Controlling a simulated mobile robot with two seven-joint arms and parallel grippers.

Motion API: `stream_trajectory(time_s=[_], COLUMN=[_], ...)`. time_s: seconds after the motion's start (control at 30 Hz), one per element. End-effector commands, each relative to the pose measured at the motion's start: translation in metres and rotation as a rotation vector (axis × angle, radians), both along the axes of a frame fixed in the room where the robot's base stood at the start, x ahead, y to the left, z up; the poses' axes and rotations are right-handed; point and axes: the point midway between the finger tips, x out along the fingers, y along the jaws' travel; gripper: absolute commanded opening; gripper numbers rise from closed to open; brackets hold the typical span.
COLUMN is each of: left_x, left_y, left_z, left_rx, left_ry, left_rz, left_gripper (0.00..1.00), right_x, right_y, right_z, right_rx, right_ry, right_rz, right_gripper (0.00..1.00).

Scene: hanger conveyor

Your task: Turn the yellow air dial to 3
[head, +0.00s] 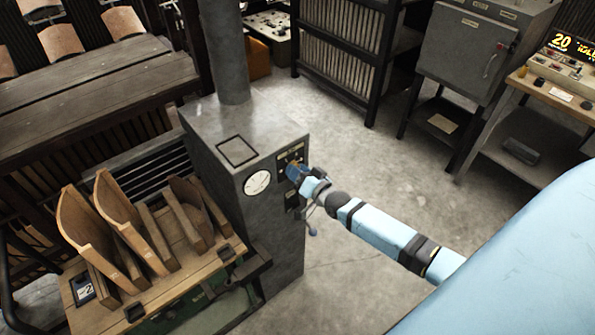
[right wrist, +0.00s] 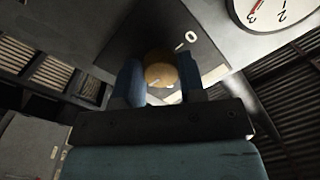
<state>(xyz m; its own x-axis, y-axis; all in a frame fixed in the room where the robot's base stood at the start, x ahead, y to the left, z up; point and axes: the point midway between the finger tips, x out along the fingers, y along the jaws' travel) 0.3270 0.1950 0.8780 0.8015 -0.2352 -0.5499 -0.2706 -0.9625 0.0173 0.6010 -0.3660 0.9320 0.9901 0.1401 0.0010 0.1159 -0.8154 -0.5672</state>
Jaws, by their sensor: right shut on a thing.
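The yellow air dial (right wrist: 160,75) sits on a dark plate on the grey machine, seen in the right wrist view. My right gripper (right wrist: 157,82) is shut on the dial, with one blue finger on each side of it. A "0" mark shows on the plate beside the dial; the other marks around it are hidden or too unclear to read. In the head view my right gripper (head: 297,172) reaches the control panel on the machine's right face and covers the dial. My left gripper is not in view.
The grey machine (head: 218,130) carries a round white gauge (head: 257,182), which also shows in the right wrist view (right wrist: 270,10). A wooden bench (head: 185,285) with curved wooden pieces stands in front. Open floor lies right.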

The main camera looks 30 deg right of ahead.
Motion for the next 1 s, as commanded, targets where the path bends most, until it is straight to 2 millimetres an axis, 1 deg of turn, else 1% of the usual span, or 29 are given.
stream_trajectory(time_s=[0.13,0.17,0.2,0.23,0.27,0.53,0.67,0.77,1.0], left_x=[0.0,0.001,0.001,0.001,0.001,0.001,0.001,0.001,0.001], left_y=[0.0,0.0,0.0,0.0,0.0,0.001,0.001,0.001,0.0], left_z=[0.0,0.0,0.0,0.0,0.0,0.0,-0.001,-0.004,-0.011], left_rx=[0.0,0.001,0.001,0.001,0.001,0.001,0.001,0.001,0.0], left_ry=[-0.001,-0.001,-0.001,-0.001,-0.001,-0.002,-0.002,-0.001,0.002], left_rz=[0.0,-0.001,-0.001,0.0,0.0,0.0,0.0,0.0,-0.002], left_gripper=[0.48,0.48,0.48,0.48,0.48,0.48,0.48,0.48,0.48], right_x=[0.0,0.0,0.0,0.0,0.0,-0.001,-0.01,-0.025,-0.08], right_y=[0.0,0.0,0.0,0.0,0.0,0.0,-0.001,-0.004,-0.011], right_z=[0.0,0.0,0.0,0.0,0.0,0.0,-0.001,-0.002,-0.003], right_rx=[0.001,0.001,0.001,0.001,0.001,0.0,0.0,0.0,0.001], right_ry=[0.0,0.0,0.0,0.0,0.0,0.0,0.001,0.001,0.003], right_rz=[0.0,0.0,0.0,0.0,0.0,0.0,0.0,0.0,0.001], right_gripper=[0.13,0.42,0.51,0.58,0.63,0.63,0.63,0.63,0.63])
